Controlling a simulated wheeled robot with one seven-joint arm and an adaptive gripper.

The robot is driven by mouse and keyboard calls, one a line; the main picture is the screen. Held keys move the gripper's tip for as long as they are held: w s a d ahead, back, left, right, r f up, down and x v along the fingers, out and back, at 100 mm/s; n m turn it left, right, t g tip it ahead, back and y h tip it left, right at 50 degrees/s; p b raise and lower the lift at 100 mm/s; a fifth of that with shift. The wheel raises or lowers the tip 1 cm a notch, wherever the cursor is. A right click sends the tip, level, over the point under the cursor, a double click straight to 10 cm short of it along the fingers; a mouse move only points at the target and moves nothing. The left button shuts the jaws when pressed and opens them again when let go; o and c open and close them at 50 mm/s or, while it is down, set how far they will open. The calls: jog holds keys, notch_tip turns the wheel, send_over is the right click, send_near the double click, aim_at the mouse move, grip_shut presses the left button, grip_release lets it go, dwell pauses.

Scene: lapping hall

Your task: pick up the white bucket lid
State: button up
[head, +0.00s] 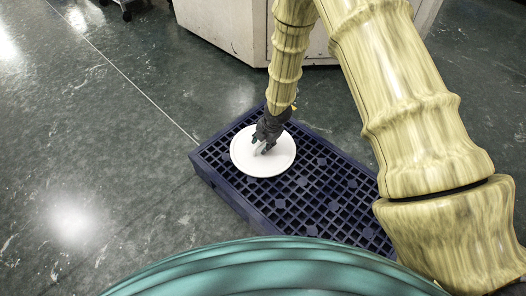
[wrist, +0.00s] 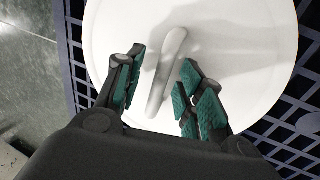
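The white bucket lid (head: 272,162) is a round disc lying flat on a dark blue grated pallet (head: 330,205) in the head view. In the wrist view the lid (wrist: 240,60) fills the middle, with a raised white bar handle (wrist: 166,72) across it. My gripper (head: 262,146) is over the lid in the head view. In the wrist view my gripper (wrist: 160,85) is open, with its green-padded fingers on either side of the handle. A gap shows between each finger and the handle. Whether the fingertips touch the lid is hard to tell.
A pale cabinet (head: 235,28) stands behind the pallet. A wheeled base (head: 125,8) shows at the top left. The dark green floor (head: 90,150) to the left of the pallet is clear. The pallet's grid is bare to the right of the lid.

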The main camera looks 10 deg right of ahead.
jog(key=shift+r, duration=0.1)
jog(key=shift+c, duration=0.3)
grip_shut()
notch_tip(320, 180, up, 10)
jog(key=p, duration=0.5)
jog(key=w+d+r+m+g+h+p, duration=0.1)
jog(key=d+r+m+h, duration=0.3)
jog(key=m, duration=0.8)
jog(key=a+r+m+g+h, duration=0.15)
jog(key=r+m, duration=0.45)
jog(key=m, duration=0.7)
jog(key=s+r+p, duration=0.4)
jog(key=r+p, duration=0.7)
jog(key=p, duration=0.1)
jog(key=s+r+p, duration=0.4)
jog(key=r+p, duration=0.6)
jog(key=p, duration=0.3)
jog(key=s+r+p, duration=0.4)
jog(key=r+p, duration=0.7)
jog(key=p, duration=0.2)
jog(key=shift+s+d+r+n, duration=0.2)
jog(key=shift+d+r+n, duration=0.1)
jog(key=shift+d+r, duration=0.05)
